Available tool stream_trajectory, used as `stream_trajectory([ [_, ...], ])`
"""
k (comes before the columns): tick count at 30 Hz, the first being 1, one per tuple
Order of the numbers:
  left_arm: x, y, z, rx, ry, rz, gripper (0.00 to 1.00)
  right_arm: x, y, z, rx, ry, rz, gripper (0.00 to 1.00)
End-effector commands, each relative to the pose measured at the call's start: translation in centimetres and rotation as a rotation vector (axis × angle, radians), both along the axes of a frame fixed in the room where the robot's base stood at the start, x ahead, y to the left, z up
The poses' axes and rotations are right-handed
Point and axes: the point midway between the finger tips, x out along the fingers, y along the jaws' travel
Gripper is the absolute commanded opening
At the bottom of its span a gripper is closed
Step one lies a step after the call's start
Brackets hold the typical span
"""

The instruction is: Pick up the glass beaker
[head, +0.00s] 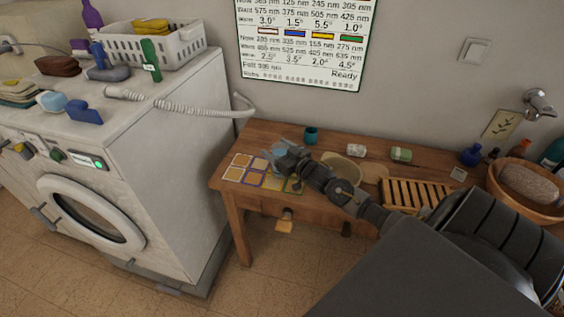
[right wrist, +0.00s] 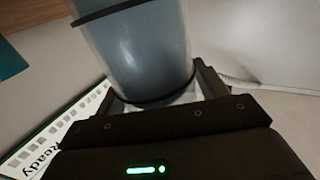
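The glass beaker (right wrist: 140,50) is a bluish-grey, see-through cylinder with dark bands, large in the right wrist view. My right gripper (right wrist: 158,90) has one finger on each side of its near end. The gaps are too small to tell whether both fingers press on it. In the head view my right gripper (head: 281,151) is over the left part of the wooden table, by the coloured tiles, and hides most of the beaker there. My left gripper is not in view.
The wooden table (head: 330,149) carries coloured tiles (head: 243,160), a teal cup (head: 311,135), a slatted rack (head: 415,194) and a wicker bowl (head: 495,185). The white washing machine (head: 160,160) stands left, with a ribbed hose (head: 185,104) reaching toward the wall chart (head: 300,75).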

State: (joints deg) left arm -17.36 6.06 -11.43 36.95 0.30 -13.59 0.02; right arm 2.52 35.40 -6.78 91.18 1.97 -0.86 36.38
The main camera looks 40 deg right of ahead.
Motion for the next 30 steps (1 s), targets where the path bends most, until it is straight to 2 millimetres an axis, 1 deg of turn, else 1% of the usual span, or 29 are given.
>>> stream_trajectory([
  [1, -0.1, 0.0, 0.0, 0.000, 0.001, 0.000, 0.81, 0.0, 0.0, 0.0, 0.000, 0.000, -0.001, 0.65],
  [9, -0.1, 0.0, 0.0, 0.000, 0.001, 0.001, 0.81, -0.1, -0.1, 0.0, 0.000, 0.000, -0.001, 0.30],
  [12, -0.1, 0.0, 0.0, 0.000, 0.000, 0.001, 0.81, 0.0, -0.1, 0.1, -0.001, -0.002, -0.001, 0.18],
  [19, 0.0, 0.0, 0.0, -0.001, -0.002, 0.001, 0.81, 0.0, -0.1, 0.2, -0.001, -0.002, -0.001, 0.18],
  [23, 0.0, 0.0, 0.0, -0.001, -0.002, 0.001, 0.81, 0.0, -0.1, 0.7, -0.001, -0.003, -0.001, 0.18],
  [26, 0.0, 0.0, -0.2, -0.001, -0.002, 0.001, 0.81, 0.0, -0.1, 1.9, -0.003, -0.005, -0.001, 0.18],
  [28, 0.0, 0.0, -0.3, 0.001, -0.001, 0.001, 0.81, 0.0, -0.1, 3.2, -0.003, -0.006, 0.000, 0.18],
  [30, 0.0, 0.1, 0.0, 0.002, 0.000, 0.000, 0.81, -1.1, 0.8, 4.8, 0.000, -0.004, 0.002, 0.18],
])
